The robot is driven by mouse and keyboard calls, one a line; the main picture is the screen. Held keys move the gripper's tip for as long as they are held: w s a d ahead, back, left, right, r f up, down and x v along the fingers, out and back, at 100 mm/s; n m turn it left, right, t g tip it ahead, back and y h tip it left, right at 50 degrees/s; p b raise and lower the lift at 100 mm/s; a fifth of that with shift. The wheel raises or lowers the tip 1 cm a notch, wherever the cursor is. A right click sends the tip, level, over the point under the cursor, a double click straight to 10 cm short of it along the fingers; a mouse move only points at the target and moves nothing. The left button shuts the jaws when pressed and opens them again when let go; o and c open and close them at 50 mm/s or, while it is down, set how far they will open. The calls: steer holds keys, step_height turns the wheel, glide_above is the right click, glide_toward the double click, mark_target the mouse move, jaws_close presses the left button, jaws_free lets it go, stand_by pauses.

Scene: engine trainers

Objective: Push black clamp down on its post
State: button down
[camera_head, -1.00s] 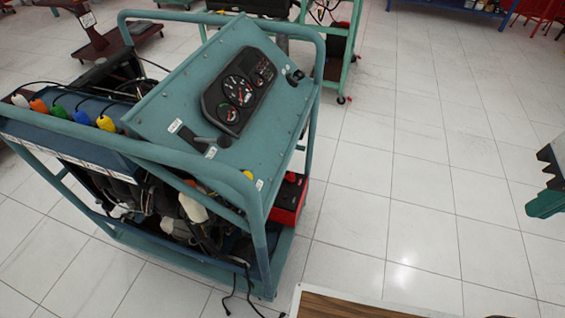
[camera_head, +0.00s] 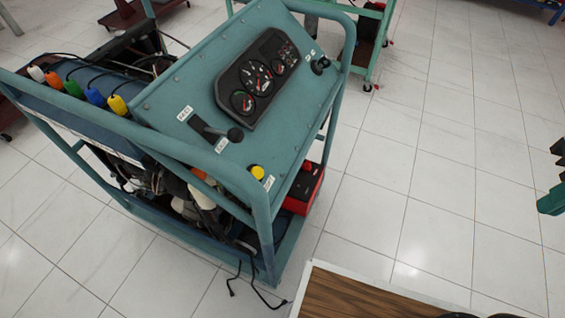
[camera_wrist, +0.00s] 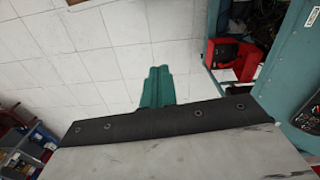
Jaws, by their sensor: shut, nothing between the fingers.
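A red battery (camera_head: 304,190) with a dark top sits low on the right side of the teal engine trainer's frame, partly behind the frame tubes. It also shows in the wrist view (camera_wrist: 247,65), at the upper right. A dark part lies on its top, but I cannot make out the black clamp or its post. My gripper, with green fingers (camera_wrist: 157,82), is shut and empty in the wrist view, pointing at the floor, left of and apart from the battery. Its green fingers (camera_head: 550,201) also show at the head view's right edge, well right of the trainer.
The trainer (camera_head: 160,105) has a sloped gauge panel (camera_head: 262,78), a lever and tubular rails. Black cables (camera_head: 255,290) trail on the floor at its front corner. Tiled floor (camera_head: 430,200) is clear between the trainer and my gripper. A green stand (camera_head: 372,45) stands behind.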

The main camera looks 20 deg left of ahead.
steer(key=w+a+f+n+g+h, duration=0.1)
steer(key=w+a+f+n, duration=0.1)
steer(key=w+f, duration=0.65)
steer(key=w+a+f+n+h, duration=0.2)
steer(key=w+f, duration=0.3)
steer(key=w, duration=0.6)
steer(key=w+a+f+n+t, duration=0.1)
steer(key=w+a+f+n, duration=0.1)
steer(key=w+a+f, duration=0.3)
steer(key=w+a+f+n+t+y, duration=0.15)
steer(key=w+f, duration=0.25)
steer(key=f, duration=0.4)
steer(key=w+a+f+n+h, duration=0.1)
steer(key=w+a+f, duration=0.3)
steer(key=w+f, duration=0.15)
steer(key=w+a+f+n+t+y, duration=0.1)
steer(key=a+f+n+y, duration=0.2)
steer(key=a+f, duration=0.7)
steer(key=w+a+f+n+y, duration=0.1)
steer(key=a+f+n+y, duration=0.2)
steer(key=a+f, duration=0.7)
steer(key=s+a+f+n+g+y, duration=0.2)
steer(key=a+y, duration=0.4)
steer(key=a, duration=0.1)
steer(key=shift+s+a+f, duration=0.25)
steer(key=shift+s+f, duration=0.15)
